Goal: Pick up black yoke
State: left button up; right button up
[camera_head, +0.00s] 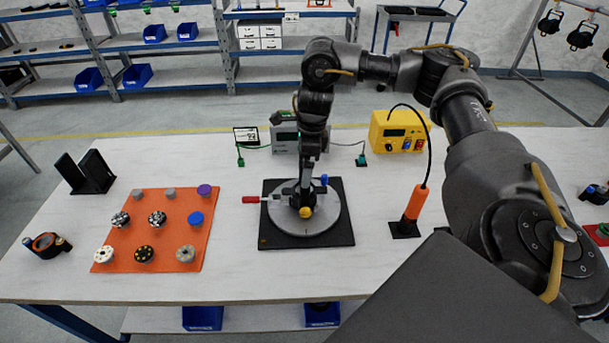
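My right arm comes in from the right and reaches down over a grey round turntable (276,217) on a black square base. My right gripper (305,196) points down at the turntable's middle, around small dark parts there. The view is too small to tell whether its fingers are open or shut. A yellow knob (305,212) and a blue knob (323,180) show beside it. No black yoke is clearly identifiable; dark parts under the gripper are partly hidden. A black bracket with two upright plates (86,173) stands at the table's left. My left gripper is out of view.
An orange mat (172,230) with several round parts lies left of the turntable. A red-handled tool (252,200) lies at the turntable's left edge. An orange-handled tool (414,203) stands upright at right. A yellow box (398,132) and a grey device (286,137) stand behind.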

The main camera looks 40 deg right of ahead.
jog(key=f, duration=0.4)
jog(key=shift+a+f, duration=0.25)
jog(key=shift+f, duration=0.1)
jog(key=c, duration=1.1)
jog(key=shift+r, duration=0.1)
notch_tip(320, 180, up, 10)
jog(key=shift+f+p, duration=0.1)
jog(key=shift+p, duration=0.45)
jog(key=shift+s, duration=0.1)
